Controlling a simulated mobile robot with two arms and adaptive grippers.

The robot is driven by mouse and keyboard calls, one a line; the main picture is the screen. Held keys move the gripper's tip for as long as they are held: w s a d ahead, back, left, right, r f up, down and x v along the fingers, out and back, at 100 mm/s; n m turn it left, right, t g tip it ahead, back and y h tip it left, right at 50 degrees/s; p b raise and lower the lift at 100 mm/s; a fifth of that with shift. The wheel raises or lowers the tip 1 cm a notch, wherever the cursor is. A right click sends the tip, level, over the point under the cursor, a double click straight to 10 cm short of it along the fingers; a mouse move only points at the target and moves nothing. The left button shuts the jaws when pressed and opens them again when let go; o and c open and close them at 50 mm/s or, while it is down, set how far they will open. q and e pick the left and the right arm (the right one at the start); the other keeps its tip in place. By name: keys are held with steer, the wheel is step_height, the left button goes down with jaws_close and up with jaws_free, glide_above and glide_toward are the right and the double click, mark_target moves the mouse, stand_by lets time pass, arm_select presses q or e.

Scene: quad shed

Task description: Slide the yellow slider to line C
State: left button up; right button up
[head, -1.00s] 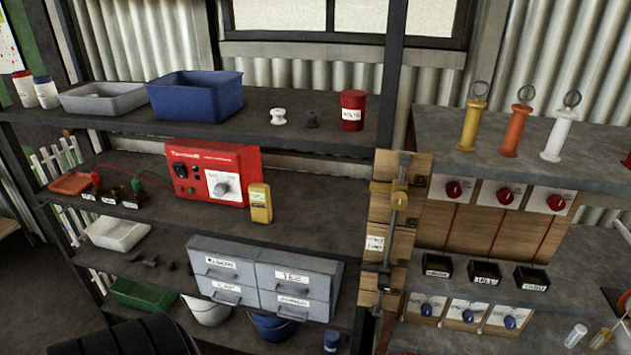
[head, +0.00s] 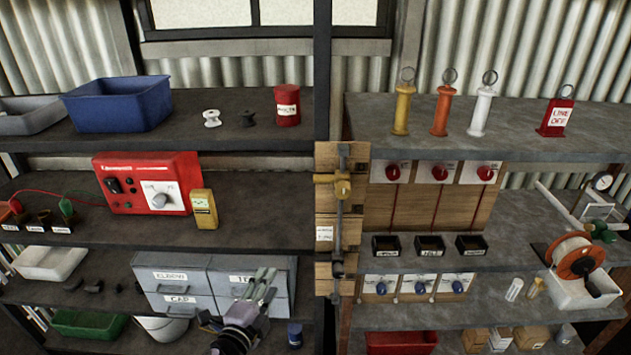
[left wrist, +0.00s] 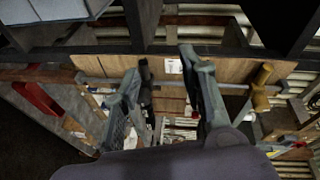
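The yellow slider (head: 332,185) sits on a vertical metal rod (head: 339,225) fixed to a wooden board (head: 324,280), on its upper part. A dark piece (head: 337,266) sits lower on the rod. A small white card (head: 324,233) is on the board; its text is too small to read, and I cannot make out line C. My left gripper (head: 262,284) is in front of the drawers, lower left of the slider and apart from it. In the left wrist view my left gripper (left wrist: 165,72) is open and empty, with the slider (left wrist: 262,88) to its right.
Grey drawers (head: 165,288) stand behind my left gripper. The red box (head: 125,185) and yellow meter (head: 203,209) are on the left middle shelf. Red knobs (head: 439,173) and black bins (head: 429,246) are right of the board. The space before the board looks free.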

arm_select(q)
steer(key=s+d+r+m+t+h, duration=0.1)
steer(key=d+r+m+h, duration=0.1)
steer(key=r, duration=0.6)
steer(key=s+d+r+m+t+h, duration=0.1)
steer(key=d+r+m+t, duration=0.15)
steer(key=r, duration=0.55)
steer(key=p, duration=0.3)
glide_toward(318, 182)
steer(key=shift+g, duration=0.45)
steer(key=x, duration=0.9)
steer(key=shift+w+r, duration=0.3)
steer(key=shift+r, duration=0.1)
arm_select(e)
steer(key=r, duration=0.1)
steer(key=d+r, duration=0.1)
steer(key=r, duration=0.1)
steer(key=shift+w, duration=0.1)
arm_select(q)
steer(key=shift+c, duration=0.6)
jaws_close()
arm_select(e)
steer(key=shift+a, duration=0.1)
